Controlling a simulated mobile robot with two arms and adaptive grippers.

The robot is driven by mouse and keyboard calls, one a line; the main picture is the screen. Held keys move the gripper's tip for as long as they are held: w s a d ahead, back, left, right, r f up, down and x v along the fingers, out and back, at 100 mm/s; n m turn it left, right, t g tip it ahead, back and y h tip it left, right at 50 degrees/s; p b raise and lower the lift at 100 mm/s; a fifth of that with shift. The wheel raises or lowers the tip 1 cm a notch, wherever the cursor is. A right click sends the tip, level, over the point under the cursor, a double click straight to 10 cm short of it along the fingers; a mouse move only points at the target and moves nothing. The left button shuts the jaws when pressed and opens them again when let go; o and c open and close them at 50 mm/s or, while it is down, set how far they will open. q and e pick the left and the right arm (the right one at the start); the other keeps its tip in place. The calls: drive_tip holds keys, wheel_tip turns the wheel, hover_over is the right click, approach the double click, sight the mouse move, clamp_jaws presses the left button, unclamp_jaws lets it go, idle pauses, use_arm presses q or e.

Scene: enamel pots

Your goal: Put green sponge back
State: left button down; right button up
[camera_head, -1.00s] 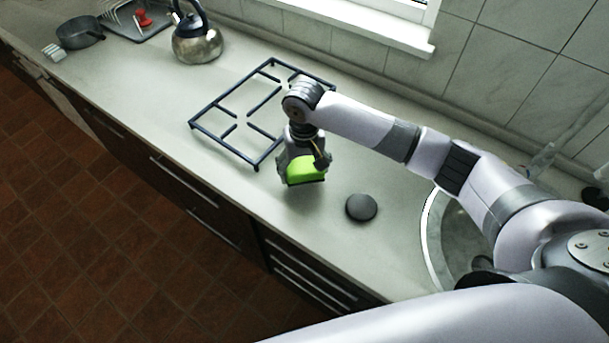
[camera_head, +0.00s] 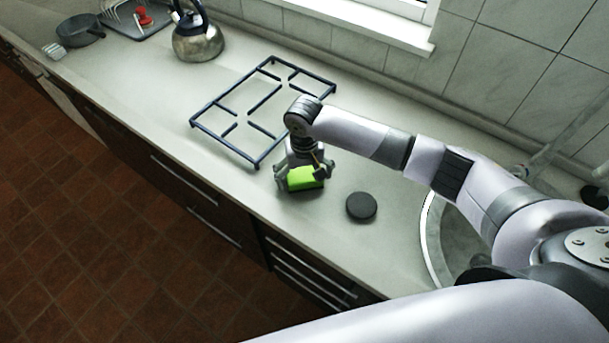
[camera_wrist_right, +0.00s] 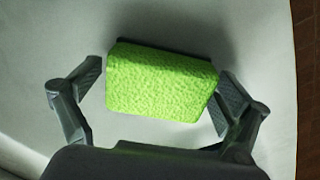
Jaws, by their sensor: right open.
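The green sponge (camera_head: 306,179) with a dark layer on one side is on or just above the counter (camera_head: 240,192), in front of the hob grate. My right gripper (camera_head: 305,178) is over it, pointing down, with its fingers spread to either side. In the right wrist view the sponge (camera_wrist_right: 162,84) lies between the open fingers of the right gripper (camera_wrist_right: 160,92). There is a gap at the left finger; the right finger is close to the sponge's edge, and I cannot tell if it touches. My left gripper does not show.
A dark round disc (camera_head: 361,206) lies on the counter right of the sponge, before the round sink (camera_head: 432,240). The blue-black hob grate (camera_head: 257,120) is behind the gripper. A kettle (camera_head: 198,42), a dark pan (camera_head: 80,32) and a dish rack (camera_head: 133,20) stand far left.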

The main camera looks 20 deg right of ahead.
sight(304, 174)
drive_tip(key=shift+r, duration=0.1)
wheel_tip(304, 174, up, 12)
drive_tip(key=b, duration=0.1)
idle(0.6)
idle(0.4)
